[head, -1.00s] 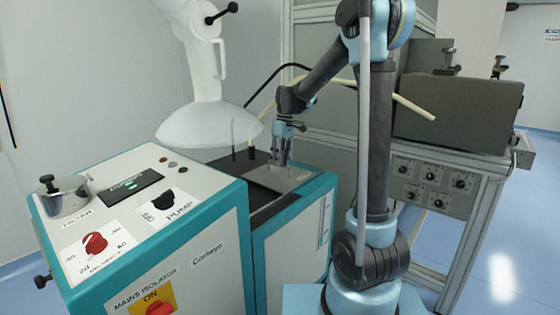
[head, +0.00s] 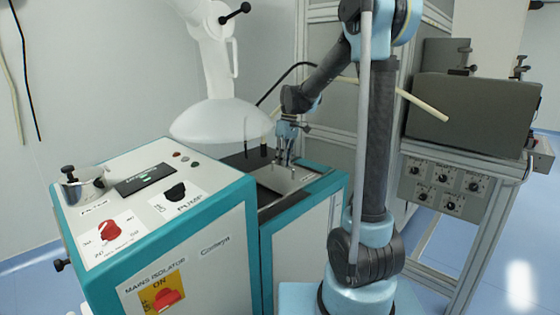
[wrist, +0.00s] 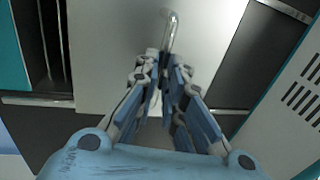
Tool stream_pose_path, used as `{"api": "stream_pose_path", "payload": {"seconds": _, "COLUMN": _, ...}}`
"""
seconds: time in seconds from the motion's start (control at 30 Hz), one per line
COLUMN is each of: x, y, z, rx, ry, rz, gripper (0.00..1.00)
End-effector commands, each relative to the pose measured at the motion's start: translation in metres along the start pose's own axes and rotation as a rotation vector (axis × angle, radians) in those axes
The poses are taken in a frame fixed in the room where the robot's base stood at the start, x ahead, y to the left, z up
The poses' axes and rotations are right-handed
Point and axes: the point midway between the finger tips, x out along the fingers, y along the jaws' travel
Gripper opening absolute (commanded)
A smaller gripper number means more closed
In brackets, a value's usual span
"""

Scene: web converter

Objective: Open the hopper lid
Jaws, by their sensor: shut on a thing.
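The hopper lid (head: 272,177) is a flat light grey plate on top of the teal-edged machine, in the middle of the head view. It fills much of the upper wrist view (wrist: 110,60). A bent metal handle (wrist: 171,28) stands on the lid. My gripper (head: 286,165) is over the lid with its fingers pointing down. In the wrist view my gripper (wrist: 163,62) has its fingertips closed around the handle's near part. The fingers hide that part of the handle.
Dark strips flank the lid. The control cabinet (head: 165,215) stands to the left, with a white extraction hood (head: 222,122) behind. A thin upright rod (head: 246,135) rises near the lid. A grey frame with a knob panel (head: 447,187) stands to the right.

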Motion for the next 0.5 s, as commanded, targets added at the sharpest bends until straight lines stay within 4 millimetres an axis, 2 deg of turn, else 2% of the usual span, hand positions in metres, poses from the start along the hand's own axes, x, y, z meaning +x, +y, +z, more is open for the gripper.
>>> {"api": "stream_pose_path", "payload": {"seconds": 0.2, "x": -0.0002, "y": 0.0006, "z": -0.0002, "rx": 0.001, "ry": 0.001, "rz": 0.000, "gripper": 0.00}}
{"api": "stream_pose_path", "payload": {"seconds": 0.23, "x": -0.0002, "y": 0.0006, "z": -0.0002, "rx": 0.001, "ry": 0.001, "rz": 0.000, "gripper": 0.16}}
{"api": "stream_pose_path", "payload": {"seconds": 0.3, "x": -0.0002, "y": 0.0008, "z": 0.0000, "rx": 0.001, "ry": 0.001, "rz": 0.000, "gripper": 0.30}}
{"api": "stream_pose_path", "payload": {"seconds": 0.5, "x": -0.0003, "y": 0.0011, "z": 0.0005, "rx": 0.002, "ry": 0.001, "rz": 0.001, "gripper": 0.30}}
